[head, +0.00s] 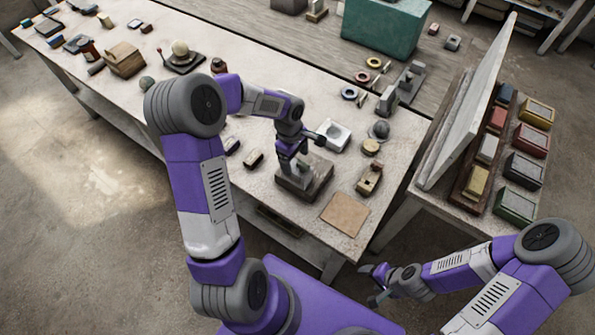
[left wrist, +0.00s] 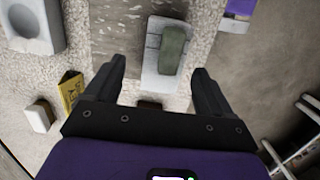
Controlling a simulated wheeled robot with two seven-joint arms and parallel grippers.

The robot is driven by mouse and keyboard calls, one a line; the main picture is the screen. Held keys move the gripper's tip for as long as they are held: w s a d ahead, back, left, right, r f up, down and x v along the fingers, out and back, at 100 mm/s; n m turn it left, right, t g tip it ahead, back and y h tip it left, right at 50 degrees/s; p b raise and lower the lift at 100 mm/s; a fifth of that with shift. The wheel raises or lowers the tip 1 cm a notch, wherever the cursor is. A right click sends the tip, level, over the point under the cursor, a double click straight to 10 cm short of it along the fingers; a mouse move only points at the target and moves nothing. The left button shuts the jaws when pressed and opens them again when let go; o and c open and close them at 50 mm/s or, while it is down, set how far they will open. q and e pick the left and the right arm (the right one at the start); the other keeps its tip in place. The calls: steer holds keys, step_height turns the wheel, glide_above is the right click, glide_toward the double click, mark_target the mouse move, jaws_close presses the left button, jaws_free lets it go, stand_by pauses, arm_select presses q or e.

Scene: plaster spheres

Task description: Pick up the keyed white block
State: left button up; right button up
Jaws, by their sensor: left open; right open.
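A pale white block (left wrist: 158,84) with a grey-green bar (left wrist: 172,50) along its top lies below my left gripper (left wrist: 159,66) in the left wrist view. I take it as the keyed white block. The open fingers stand on either side of it in the picture, with gaps; I cannot tell the height between. In the head view my left gripper (head: 294,163) hangs over a square brown-grey base (head: 291,184) near the table's front edge, and partly hides what is on it. My right gripper (head: 376,286) is open and empty, low at the right, off the table.
A white block with a round hollow (head: 334,135) stands just behind the base. A tan square mat (head: 345,214) lies in front right, and a small wooden block (head: 369,180) sits to the right. A leaning white board (head: 466,110) and a rack of coloured boxes stand further right.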

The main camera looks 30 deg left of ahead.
mark_target(297, 168)
arm_select(q)
steer(key=f, duration=0.4)
steer(key=shift+s+d, duration=0.25)
steer(key=shift+d, duration=0.15)
steer(key=c, duration=1.4)
